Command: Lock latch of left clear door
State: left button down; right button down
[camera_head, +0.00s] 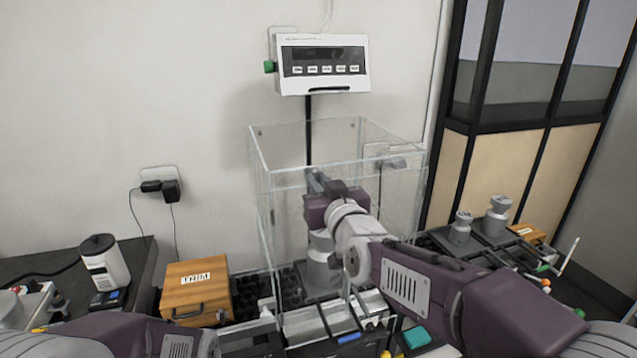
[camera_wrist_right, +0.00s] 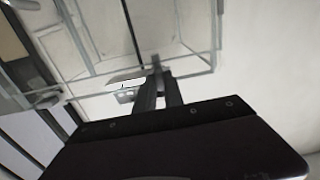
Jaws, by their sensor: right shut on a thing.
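The clear enclosure (camera_head: 258,150) stands on the table against the wall, below the display. Its left clear door (camera_head: 288,225) looks upright, but the glass edges overlap and its exact seam is hard to tell. My right gripper (camera_head: 318,182) reaches up to the upper front of the enclosure. In the right wrist view my right gripper (camera_wrist_right: 159,82) has its dark fingers close together on a small grey latch (camera_wrist_right: 157,62) by the glass frame. The fingers hide part of the latch. My left arm lies low at the bottom left; its fingertips cannot be made out.
A grey weight (camera_head: 318,265) stands inside the enclosure. A wooden case (camera_head: 196,293) and a white-black device (camera_head: 105,262) are at left. Grey weights (camera_head: 497,216) stand at right. A display (camera_head: 323,64) rises behind the glass. My right arm crosses the enclosure's front.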

jog(key=shift+r, duration=0.15)
jog(key=c, duration=1.4)
grip_release()
jog(key=shift+c, duration=0.2)
jog(key=b+v, duration=0.1)
jog(key=v, duration=0.8)
